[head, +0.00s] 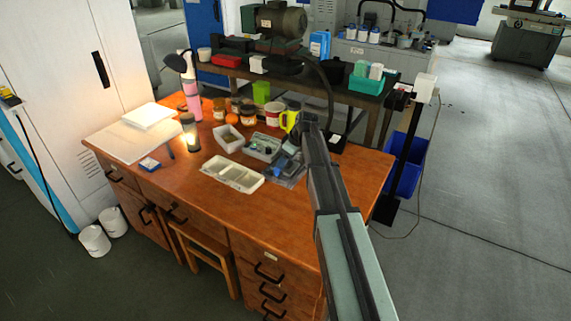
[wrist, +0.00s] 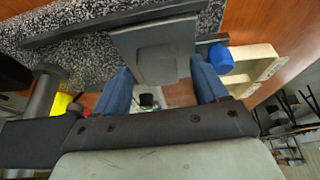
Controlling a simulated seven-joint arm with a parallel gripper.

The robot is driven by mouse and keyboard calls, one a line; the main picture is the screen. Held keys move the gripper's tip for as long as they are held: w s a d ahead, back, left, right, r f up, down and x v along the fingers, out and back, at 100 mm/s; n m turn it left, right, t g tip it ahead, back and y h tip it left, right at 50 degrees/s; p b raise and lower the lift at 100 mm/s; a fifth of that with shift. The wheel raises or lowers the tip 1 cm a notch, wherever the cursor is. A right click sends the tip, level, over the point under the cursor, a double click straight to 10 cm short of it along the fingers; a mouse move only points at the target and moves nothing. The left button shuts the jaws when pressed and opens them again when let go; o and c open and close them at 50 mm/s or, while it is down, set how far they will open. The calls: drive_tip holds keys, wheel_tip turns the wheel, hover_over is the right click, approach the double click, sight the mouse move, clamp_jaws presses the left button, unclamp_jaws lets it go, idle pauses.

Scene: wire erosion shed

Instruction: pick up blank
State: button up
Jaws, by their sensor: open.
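In the wrist view, a plain grey block (wrist: 155,48), which looks like the blank, lies just beyond my fingers. My gripper (wrist: 161,72) is open, with one blue finger on each side of the block's near end. I cannot tell whether either finger touches it. The block is seen against a speckled stone slab (wrist: 75,52) and a dark bar. In the head view, my arm reaches down to the right part of the wooden desk, and the blank cannot be made out there.
A cream compartment tray (head: 233,175) stands left of my arm's end; in the wrist view, a blue round piece (wrist: 220,59) is close beside my right finger. A grey box (head: 262,147), a yellow-green mug (head: 289,121) and several jars crowd behind. The desk's front left is clearer.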

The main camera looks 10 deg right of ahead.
drive_tip(key=shift+c, duration=0.3)
clamp_jaws()
idle(0.4)
drive_tip(key=shift+r, duration=0.1)
